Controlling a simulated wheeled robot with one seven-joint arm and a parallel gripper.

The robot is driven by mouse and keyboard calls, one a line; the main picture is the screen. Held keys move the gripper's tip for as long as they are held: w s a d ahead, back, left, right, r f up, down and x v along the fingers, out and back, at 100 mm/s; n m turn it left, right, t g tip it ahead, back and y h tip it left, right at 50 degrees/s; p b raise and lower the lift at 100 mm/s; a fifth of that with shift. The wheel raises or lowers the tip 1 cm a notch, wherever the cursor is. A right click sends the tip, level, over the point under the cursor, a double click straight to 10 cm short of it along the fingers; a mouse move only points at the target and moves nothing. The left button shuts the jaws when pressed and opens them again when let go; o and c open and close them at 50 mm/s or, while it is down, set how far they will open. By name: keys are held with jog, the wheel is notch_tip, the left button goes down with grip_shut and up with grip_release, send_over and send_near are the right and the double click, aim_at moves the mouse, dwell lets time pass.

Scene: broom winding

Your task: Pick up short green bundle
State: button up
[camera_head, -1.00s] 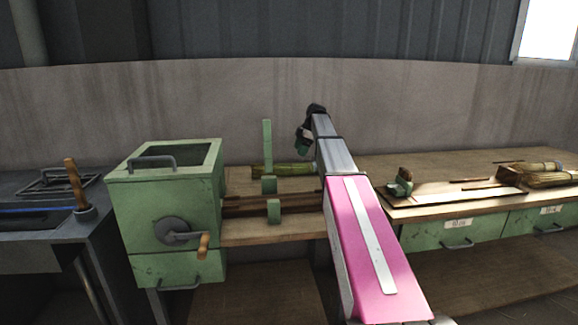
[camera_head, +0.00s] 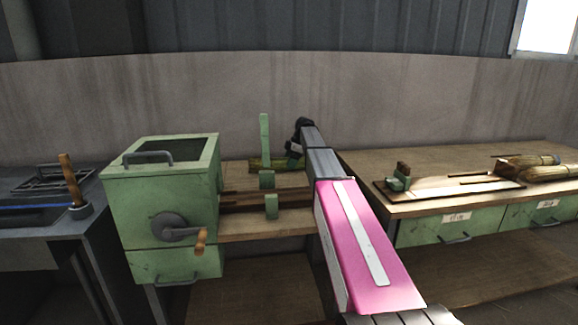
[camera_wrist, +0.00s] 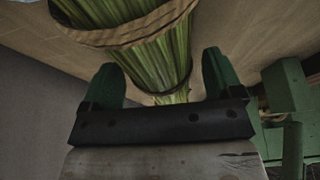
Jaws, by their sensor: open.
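The short green bundle (camera_head: 262,164) lies on the wooden bench behind the green upright post, left of my gripper. In the wrist view the green bundle (camera_wrist: 158,62) fills the upper middle, with a brown wrap around it. My gripper (camera_wrist: 160,82) is open, its two green fingers on either side of the bundle's lower end in the picture. I cannot tell whether they touch it. In the head view my gripper (camera_head: 292,154) is small and dark at the bundle's right end, partly hiding it.
A green crank box (camera_head: 160,200) stands left of the bench. A green post (camera_head: 265,138) and low green blocks (camera_head: 271,206) stand close to the bundle. The right table (camera_head: 440,166) holds a cutting board and straw bundles (camera_head: 540,168).

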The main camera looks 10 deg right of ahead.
jog(key=shift+a+f, duration=0.25)
jog(key=shift+f, duration=0.35)
jog(key=shift+c, duration=0.4)
jog(key=c, duration=1)
jog(key=shift+o, duration=0.2)
jog(key=shift+r, duration=0.1)
